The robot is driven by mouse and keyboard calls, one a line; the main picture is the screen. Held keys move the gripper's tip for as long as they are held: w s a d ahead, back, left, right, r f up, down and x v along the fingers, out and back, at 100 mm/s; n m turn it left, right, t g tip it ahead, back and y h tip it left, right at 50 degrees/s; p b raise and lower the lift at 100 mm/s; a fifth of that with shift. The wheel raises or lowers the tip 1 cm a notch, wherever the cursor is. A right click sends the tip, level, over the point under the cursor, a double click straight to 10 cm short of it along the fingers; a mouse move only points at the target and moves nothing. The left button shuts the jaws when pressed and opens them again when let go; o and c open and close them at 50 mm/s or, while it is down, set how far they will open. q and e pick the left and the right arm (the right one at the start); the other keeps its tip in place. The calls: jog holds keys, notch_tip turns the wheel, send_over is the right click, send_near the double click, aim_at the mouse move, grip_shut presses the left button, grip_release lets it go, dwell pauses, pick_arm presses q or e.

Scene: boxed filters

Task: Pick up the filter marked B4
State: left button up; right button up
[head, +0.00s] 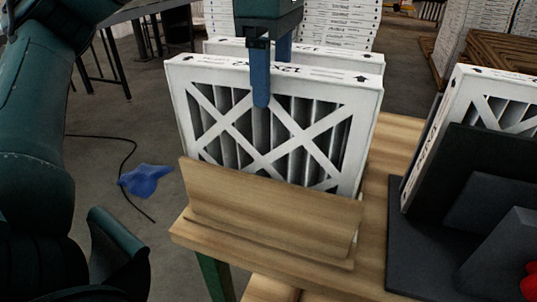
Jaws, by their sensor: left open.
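A white-framed pleated filter (215,123) stands upright behind a wooden lip. Printing on its top edge is turned around and too small for me to read as B4. A second filter (352,58) stands just behind it. My left gripper (270,80) is over the front filter, pointing down, with blue fingers apart. One finger hangs in front of the filter's face; the other goes down behind its top edge, its tip hidden. I cannot tell whether either finger touches. Another filter (480,85) stands at the right. My right gripper is not in view.
The wooden stand (270,212) holds the front filter on a wooden table (385,165). A black holder (460,165) is at the right, with a red object (529,284) at its edge. Stacked white boxes (335,22) stand behind. A blue cloth (147,180) and cable lie on the floor.

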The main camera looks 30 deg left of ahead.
aim_at(268, 154)
pick_arm(q)
jog(key=f, duration=0.4)
jog(key=shift+w+a+f, duration=0.1)
jog(key=shift+a+f, duration=0.3)
jog(key=shift+c, duration=0.6)
jog(key=c, duration=1.3)
